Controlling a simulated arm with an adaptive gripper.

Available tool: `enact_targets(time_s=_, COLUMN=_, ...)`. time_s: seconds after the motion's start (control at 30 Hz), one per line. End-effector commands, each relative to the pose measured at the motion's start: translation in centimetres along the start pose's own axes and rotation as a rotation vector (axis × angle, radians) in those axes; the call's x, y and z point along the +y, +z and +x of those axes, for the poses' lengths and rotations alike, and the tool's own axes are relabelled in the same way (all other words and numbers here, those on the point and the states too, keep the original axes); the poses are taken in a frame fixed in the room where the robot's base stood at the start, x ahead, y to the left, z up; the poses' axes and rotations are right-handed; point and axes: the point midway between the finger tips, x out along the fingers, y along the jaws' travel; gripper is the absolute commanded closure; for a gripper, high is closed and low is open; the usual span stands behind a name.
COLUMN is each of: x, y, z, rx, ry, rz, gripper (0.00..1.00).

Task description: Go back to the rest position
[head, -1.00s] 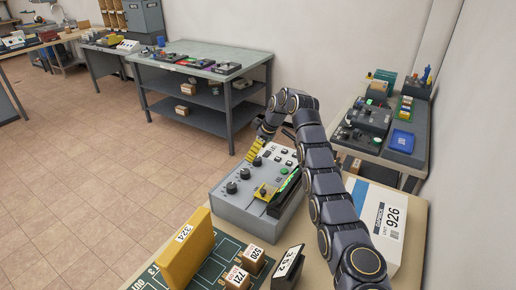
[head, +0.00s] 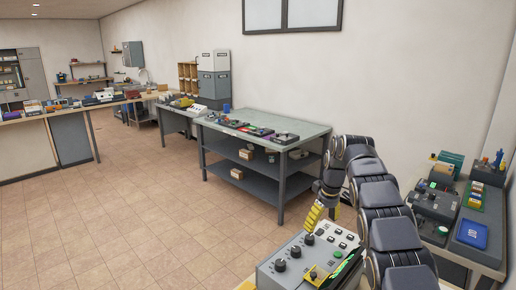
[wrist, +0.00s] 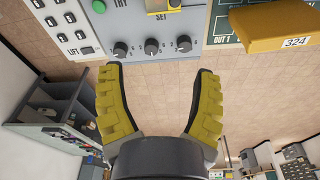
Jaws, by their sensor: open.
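My gripper (head: 318,218) shows in the head view at the end of my arm, above the back left part of a grey control box. In the wrist view my gripper (wrist: 150,70) is open, with two yellow ridged fingers spread apart and nothing between them. The control box (head: 282,283) has black knobs, buttons and a yellow part on its top. Its lower part is cut off by the frame. In the wrist view the control box (wrist: 120,30) lies beyond the fingertips, with its row of knobs close to them. I cannot tell the exact gap.
A yellow block labelled 324 (wrist: 280,36) stands beside the control box. A green-topped workbench (head: 290,128) with shelves stands farther back. Another bench with devices and a blue tray (head: 472,234) is at the right. The tiled floor (head: 150,210) at left is clear.

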Motion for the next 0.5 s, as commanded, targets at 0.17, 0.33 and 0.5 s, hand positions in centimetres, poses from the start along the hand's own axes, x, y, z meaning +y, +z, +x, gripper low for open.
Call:
enact_targets(time_s=0.17, x=-3.0, y=3.8, z=-4.0, rx=-0.072, ry=0.032, rz=0.142, gripper=0.36)
enact_targets(time_s=0.33, x=-6.6, y=8.1, z=-7.0, rx=-0.118, ry=0.049, rz=0.271, gripper=0.36)
enact_targets(time_s=0.5, x=-11.1, y=13.0, z=-9.1, rx=-0.152, ry=0.050, rz=0.383, gripper=0.36)
